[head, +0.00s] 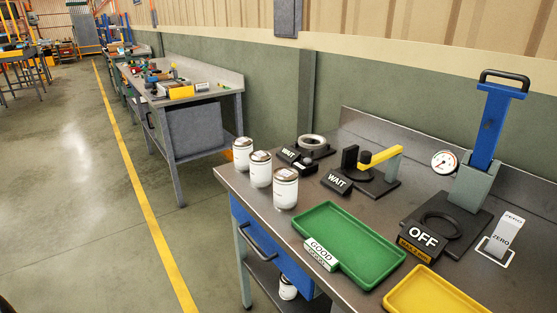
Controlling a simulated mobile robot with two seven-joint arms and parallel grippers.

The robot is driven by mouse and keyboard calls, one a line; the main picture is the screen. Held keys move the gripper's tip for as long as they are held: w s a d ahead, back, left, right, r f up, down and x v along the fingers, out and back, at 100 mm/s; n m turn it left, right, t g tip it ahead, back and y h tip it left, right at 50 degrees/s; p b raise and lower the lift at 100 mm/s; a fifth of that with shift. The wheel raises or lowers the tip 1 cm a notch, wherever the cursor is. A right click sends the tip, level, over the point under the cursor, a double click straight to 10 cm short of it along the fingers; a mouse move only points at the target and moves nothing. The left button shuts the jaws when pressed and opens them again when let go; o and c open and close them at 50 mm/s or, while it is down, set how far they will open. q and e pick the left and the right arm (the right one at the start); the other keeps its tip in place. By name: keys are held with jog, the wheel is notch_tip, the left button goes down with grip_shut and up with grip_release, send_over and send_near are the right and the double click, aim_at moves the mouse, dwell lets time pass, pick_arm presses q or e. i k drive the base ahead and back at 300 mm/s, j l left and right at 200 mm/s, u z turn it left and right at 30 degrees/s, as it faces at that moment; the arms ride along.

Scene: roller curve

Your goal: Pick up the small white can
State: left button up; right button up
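Three small white cans with brownish lids stand upright in a row at the left end of the near workbench. The nearest white can (285,189) is the largest in view. The middle white can (260,169) stands behind it to the left, and the far white can (242,150) is nearest the back. Another white can (288,287) shows partly on the shelf under the bench. Neither of my grippers is in view.
A green tray (374,262) marked GOOD and a yellow tray (430,296) lie along the front. Two black WAIT fixtures (338,183) (289,155) stand behind. A blue-handled press (490,125) with an OFF sign stands right. Open floor (85,215) lies left.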

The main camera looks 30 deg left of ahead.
aim_at(260, 161)
jog(key=u, duration=1.15)
